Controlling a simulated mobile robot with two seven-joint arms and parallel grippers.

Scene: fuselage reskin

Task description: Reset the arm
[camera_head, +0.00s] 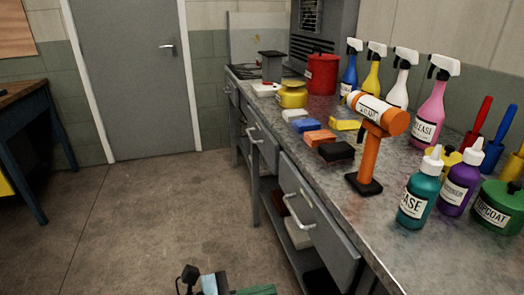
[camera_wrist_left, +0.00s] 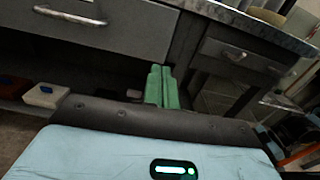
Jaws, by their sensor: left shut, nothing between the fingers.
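My left gripper (camera_head: 262,289) shows at the bottom edge of the head view, low over the floor in front of the workbench. My right gripper is in neither view.
The grey workbench (camera_head: 330,196) runs along the right, with drawers and a lower shelf. Spray bottles, small bottles, coloured blocks, a red pot (camera_head: 321,75) and an orange tool (camera_head: 369,150) stand on it. The floor (camera_head: 150,215) to the left is clear, up to a door (camera_head: 125,90).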

